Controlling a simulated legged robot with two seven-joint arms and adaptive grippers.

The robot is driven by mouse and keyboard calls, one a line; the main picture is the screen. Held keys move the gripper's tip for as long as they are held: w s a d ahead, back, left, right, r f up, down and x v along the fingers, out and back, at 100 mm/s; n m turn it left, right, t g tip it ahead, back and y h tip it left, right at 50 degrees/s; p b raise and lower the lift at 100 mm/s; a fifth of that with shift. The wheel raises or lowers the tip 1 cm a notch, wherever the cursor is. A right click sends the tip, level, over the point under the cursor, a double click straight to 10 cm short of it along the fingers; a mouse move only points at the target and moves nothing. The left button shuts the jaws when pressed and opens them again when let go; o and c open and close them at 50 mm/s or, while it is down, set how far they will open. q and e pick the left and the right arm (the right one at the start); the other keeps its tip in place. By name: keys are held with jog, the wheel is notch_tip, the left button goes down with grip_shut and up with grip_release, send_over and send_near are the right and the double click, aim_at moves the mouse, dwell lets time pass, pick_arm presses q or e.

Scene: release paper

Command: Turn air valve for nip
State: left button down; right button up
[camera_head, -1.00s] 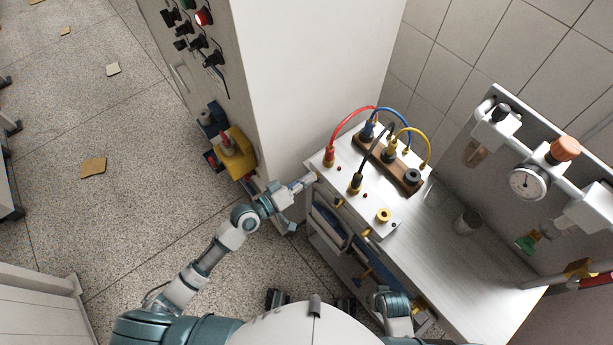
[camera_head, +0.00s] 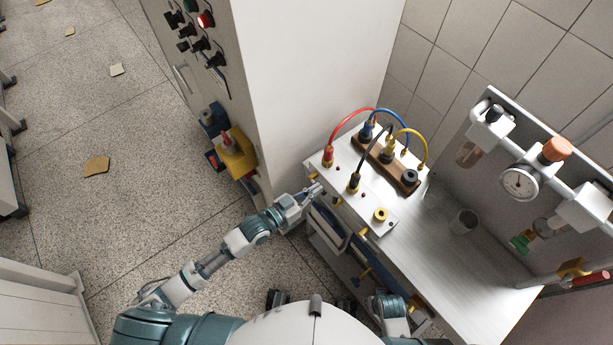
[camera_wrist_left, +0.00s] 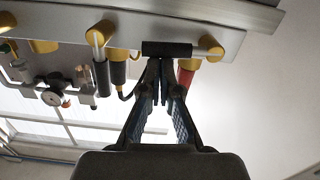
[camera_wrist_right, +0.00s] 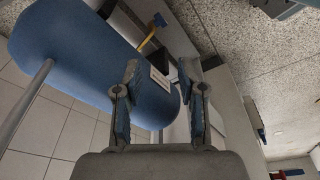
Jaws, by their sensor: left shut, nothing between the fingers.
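A metal panel (camera_head: 375,185) with hoses on top has small yellow-ended fittings along its front edge, one of them a yellow fitting (camera_head: 337,201). I cannot tell which part is the nip air valve. My left gripper (camera_head: 316,188) is at the panel's left front corner. In the left wrist view the left gripper (camera_wrist_left: 162,62) is shut and empty, its tips at a black bar (camera_wrist_left: 167,49) between yellow-ended fittings; I cannot tell whether they touch. My right gripper (camera_wrist_right: 158,68) is open in the right wrist view, near a blue roll (camera_wrist_right: 75,55).
A tall white cabinet (camera_head: 315,70) stands behind my left gripper. A pressure gauge (camera_head: 519,184) with an orange knob (camera_head: 555,149) is on the rail at right. The floor at left is mostly open.

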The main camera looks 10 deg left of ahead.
pick_arm(q)
jog(key=shift+s+f, duration=0.1)
jog(key=shift+f, duration=0.2)
pick_arm(e)
jog(key=shift+w+a+f, duration=0.15)
jog(key=shift+w+f, duration=0.05)
jog(key=shift+f, duration=0.25)
pick_arm(q)
jog(key=shift+f, duration=0.1)
pick_arm(e)
jog(key=shift+s+f, duration=0.15)
jog(key=shift+s, duration=0.1)
pick_arm(q)
jog(key=shift+r+p, duration=0.25)
jog(key=shift+p, duration=0.1)
jog(key=s+a+r+p, duration=0.3)
jog(key=s+a+r, duration=0.1)
jog(key=s+a, duration=0.3)
jog(key=shift+s+a, duration=0.25)
jog(key=shift+a, duration=0.05)
pick_arm(e)
jog(key=s+f, duration=0.5)
jog(key=f, duration=0.4)
jog(key=shift+s+g, duration=0.3)
jog(key=shift+s, duration=0.05)
